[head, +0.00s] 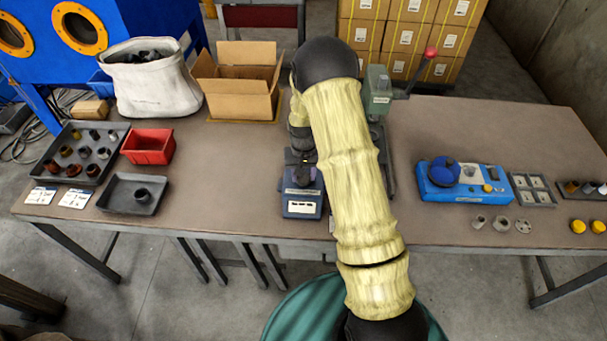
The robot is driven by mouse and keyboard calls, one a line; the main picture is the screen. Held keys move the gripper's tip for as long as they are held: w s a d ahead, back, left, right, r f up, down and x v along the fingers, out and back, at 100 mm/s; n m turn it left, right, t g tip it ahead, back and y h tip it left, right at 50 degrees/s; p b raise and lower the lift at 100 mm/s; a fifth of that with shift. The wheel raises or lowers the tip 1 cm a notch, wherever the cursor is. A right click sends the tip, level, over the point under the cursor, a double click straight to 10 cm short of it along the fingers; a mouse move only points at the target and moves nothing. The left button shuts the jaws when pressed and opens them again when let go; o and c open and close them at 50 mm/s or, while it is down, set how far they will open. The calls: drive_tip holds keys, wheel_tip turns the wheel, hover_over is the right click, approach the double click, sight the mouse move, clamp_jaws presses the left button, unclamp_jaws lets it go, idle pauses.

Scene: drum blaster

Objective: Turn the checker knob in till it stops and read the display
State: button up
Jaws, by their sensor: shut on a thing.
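The checker (302,203) is a small blue-grey box near the front edge of the table, with a pale panel on its front. I cannot read any display on it from here. A dark knob part (304,177) shows on its top. My gripper (302,158) is at the back of the checker, pointing down, shut on the knob. The fingertips are small and dark, and my yellow-sleeved arm hides the checker's right side and the area behind it.
A green lever press (378,92) stands behind my arm. A blue device (455,180) with a round top sits to the right. An open carton (240,85), white sack (150,88), red bin (148,147) and dark trays (125,207) fill the left. Bare tabletop (235,170) lies left of the checker.

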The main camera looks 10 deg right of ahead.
drive_tip(key=shift+w+m, duration=0.1)
drive_tip(key=shift+m, duration=0.5)
drive_tip(key=o, duration=1)
wheel_tip(320, 180, up, 18)
drive_tip(key=shift+f+b, duration=0.25)
drive_tip(key=shift+b, duration=0.7)
